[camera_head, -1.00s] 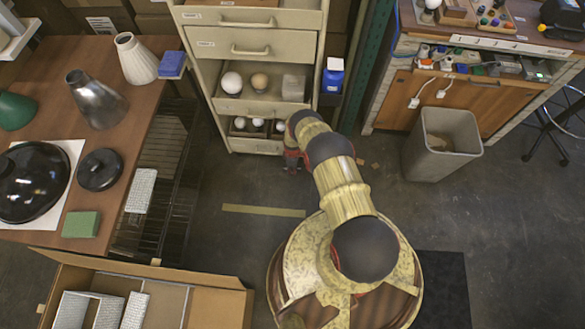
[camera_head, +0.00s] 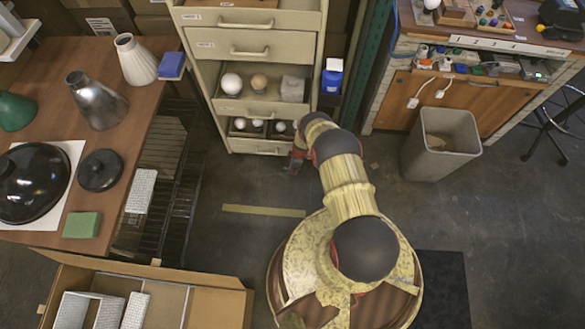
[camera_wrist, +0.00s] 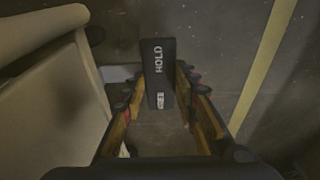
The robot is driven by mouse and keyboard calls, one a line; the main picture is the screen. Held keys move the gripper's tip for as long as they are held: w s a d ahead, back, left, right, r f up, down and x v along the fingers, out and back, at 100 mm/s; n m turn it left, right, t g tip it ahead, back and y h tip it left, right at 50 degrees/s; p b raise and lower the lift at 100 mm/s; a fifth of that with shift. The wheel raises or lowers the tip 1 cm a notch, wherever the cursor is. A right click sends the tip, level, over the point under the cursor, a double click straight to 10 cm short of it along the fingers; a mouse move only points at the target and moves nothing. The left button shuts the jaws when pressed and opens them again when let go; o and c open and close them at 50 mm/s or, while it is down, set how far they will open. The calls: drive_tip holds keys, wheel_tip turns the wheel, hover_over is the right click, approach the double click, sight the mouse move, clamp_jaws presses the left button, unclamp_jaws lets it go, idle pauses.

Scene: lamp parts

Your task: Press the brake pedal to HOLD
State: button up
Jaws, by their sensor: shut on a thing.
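The brake pedal (camera_wrist: 159,72) is a dark, narrow block between my fingers in the wrist view. White lettering on it reads HOLD, with a smaller pale marking below that I cannot read. My gripper (camera_wrist: 162,95) is shut on the pedal, one finger on each side. In the head view my gripper (camera_head: 296,161) is low by the right front foot of the drawer cabinet, largely covered by my arm. The pedal cannot be made out there, and how far it is pressed cannot be told.
The beige drawer cabinet (camera_head: 252,48) stands close by; its pale side fills the left of the wrist view. A yellow floor strip (camera_head: 263,211) lies in front of it. A grey bin (camera_head: 441,143) stands to the right. Open floor lies between cabinet and bin.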

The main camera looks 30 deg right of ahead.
drive_tip(key=shift+s+d+f+t+y+p, duration=0.1)
drive_tip(key=shift+s+d+t+y+p, duration=0.05)
drive_tip(key=shift+t+y+p, duration=0.3)
drive_tip(key=shift+s+d+f+t+y+p, duration=0.15)
drive_tip(key=shift+t+y, duration=0.1)
drive_tip(key=shift+y, duration=0.3)
drive_tip(key=shift+r, duration=0.1)
drive_tip(key=o, duration=1.1)
drive_tip(key=shift+w, duration=0.1)
drive_tip(key=shift+o, duration=0.3)
drive_tip(key=shift+r, duration=0.2)
drive_tip(key=shift+d+r, duration=0.25)
drive_tip(key=shift+r, duration=0.3)
drive_tip(key=v, duration=1)
drive_tip(key=shift+s+r, duration=0.15)
drive_tip(key=shift+s, duration=0.15)
drive_tip(key=shift+d, duration=0.1)
